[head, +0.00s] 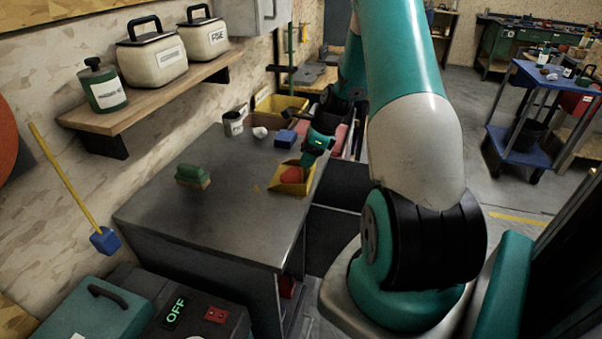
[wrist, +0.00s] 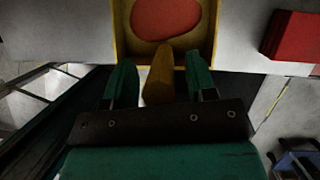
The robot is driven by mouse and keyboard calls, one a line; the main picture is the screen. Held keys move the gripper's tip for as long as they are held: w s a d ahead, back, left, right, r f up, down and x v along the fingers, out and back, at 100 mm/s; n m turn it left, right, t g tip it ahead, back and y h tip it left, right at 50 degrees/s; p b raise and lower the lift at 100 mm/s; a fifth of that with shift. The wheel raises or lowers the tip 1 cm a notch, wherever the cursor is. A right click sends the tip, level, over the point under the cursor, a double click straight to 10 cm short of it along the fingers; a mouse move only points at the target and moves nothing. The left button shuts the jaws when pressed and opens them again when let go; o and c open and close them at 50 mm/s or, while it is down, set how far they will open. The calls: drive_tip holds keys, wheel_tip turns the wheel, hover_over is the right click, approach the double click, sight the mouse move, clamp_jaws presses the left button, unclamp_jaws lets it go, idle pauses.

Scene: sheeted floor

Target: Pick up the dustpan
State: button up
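The yellow dustpan (head: 287,190) lies on the grey table near its right edge, with a red, rounded thing (head: 291,175) in its pan. In the wrist view its yellow handle (wrist: 158,82) points toward me, and the pan with the red patch (wrist: 166,18) is at the top. My gripper (head: 307,164) is at the dustpan, over the table's right edge. In the wrist view my gripper (wrist: 160,80) is open, its two green fingers on either side of the handle.
On the grey table (head: 215,225) are a green brush (head: 193,176), a blue block (head: 286,138), a white crumpled thing (head: 260,132) and a can (head: 233,123). A yellow bin (head: 281,106) stands behind. A red block (wrist: 292,36) lies right of the dustpan. The table's front is clear.

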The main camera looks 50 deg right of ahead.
clamp_jaws()
drive_tip(key=shift+r, duration=0.15)
